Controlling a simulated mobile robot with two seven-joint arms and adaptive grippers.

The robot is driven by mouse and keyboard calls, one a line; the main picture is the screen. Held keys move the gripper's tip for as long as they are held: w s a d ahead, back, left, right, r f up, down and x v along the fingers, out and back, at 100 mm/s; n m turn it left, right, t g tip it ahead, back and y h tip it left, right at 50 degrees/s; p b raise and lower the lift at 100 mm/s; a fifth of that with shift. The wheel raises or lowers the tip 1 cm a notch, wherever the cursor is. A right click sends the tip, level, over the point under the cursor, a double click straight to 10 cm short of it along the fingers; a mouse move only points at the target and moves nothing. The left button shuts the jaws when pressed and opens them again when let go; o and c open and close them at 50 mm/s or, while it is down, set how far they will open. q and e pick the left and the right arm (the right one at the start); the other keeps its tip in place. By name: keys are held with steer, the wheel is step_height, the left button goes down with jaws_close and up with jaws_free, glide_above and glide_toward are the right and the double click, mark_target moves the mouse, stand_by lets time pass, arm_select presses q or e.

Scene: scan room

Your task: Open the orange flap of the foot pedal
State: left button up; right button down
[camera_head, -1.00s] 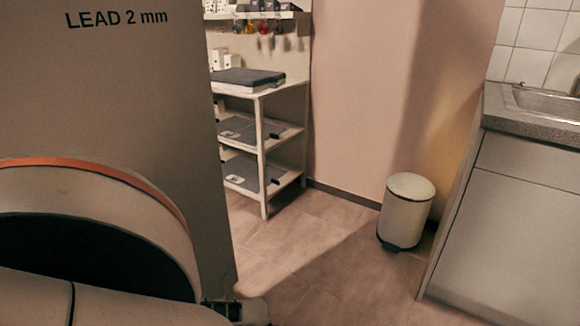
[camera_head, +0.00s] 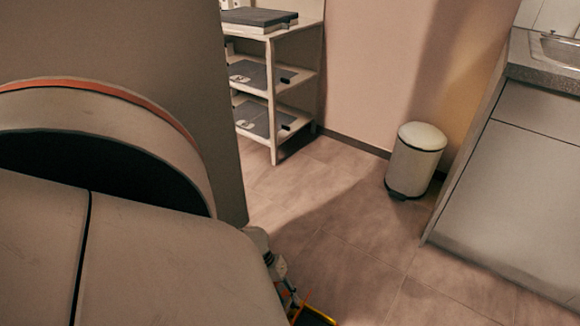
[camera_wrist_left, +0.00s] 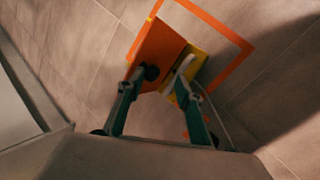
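The foot pedal lies on the floor in the left wrist view. It shows a solid orange panel (camera_wrist_left: 156,48), a yellow part (camera_wrist_left: 198,62) beside it, and a thin orange frame (camera_wrist_left: 232,33) reaching up and right. I cannot tell which orange part is the flap or how far it stands open. My left gripper (camera_wrist_left: 167,80) is open, its green-grey fingers apart over the pedal's near side. One dark fingertip overlaps the panel's lower edge; contact cannot be told. In the head view only an orange-yellow corner of the pedal (camera_head: 314,316) shows, beside my partly hidden left gripper (camera_head: 286,294).
A pale cable (camera_wrist_left: 215,118) runs by the right finger. In the head view a grey lead screen (camera_head: 150,40) stands at the left, a shelf (camera_head: 272,95) behind it, a white bin (camera_head: 415,160) and a sink cabinet (camera_head: 510,190) at the right. The floor between is clear.

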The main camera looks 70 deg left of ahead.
arm_select(q)
steer(key=shift+s+a+r, duration=0.35)
steer(key=shift+a+r, duration=0.05)
steer(key=shift+a, duration=0.25)
steer(key=shift+s+a+r, duration=0.3)
steer(key=shift+a+r, duration=0.1)
steer(key=shift+a, duration=0.25)
steer(key=shift+s+a+r, duration=0.35)
steer(key=shift+a+r, duration=0.05)
steer(key=shift+a, duration=0.25)
arm_select(e)
steer(key=shift+w+r, duration=0.25)
steer(key=shift+r, duration=0.25)
